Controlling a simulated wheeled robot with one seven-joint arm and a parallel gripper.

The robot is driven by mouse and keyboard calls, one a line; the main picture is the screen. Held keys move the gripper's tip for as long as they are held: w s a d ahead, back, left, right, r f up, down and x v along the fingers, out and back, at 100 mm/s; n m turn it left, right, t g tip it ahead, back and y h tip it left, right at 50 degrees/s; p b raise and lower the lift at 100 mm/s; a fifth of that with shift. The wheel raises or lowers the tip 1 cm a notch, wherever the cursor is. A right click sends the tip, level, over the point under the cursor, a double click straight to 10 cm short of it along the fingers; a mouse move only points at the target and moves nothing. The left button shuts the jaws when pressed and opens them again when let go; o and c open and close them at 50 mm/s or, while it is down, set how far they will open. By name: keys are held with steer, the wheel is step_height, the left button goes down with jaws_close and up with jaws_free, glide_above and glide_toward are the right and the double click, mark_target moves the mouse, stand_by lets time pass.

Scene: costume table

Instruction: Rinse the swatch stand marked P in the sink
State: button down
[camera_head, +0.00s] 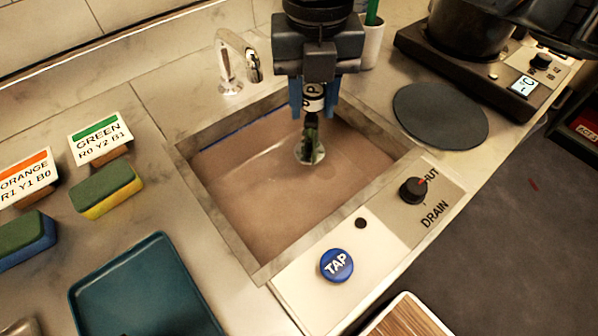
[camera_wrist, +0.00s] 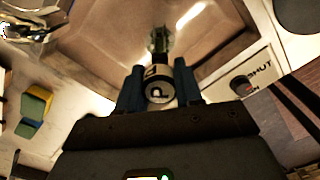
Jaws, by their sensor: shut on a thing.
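My gripper (camera_head: 314,98) is shut on the swatch stand (camera_head: 311,134), whose white top carries a P. The stand hangs upright over the middle of the sink (camera_head: 228,238). The blue TAP button (camera_head: 337,265) is in front. The DRAIN knob (camera_head: 413,190) has its red mark toward SHUT.
Cards marked GREEN (camera_head: 100,137) and ORANGE (camera_head: 25,177) stand at the left with sponges (camera_head: 107,190). A teal tray (camera_head: 145,290) lies front left. A dark round mat (camera_head: 440,115) and a hot plate with a pot (camera_head: 470,70) are at the right.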

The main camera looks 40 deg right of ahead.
steer(key=shift+r+p, duration=1.55)
steer(key=shift+r, duration=0.65)
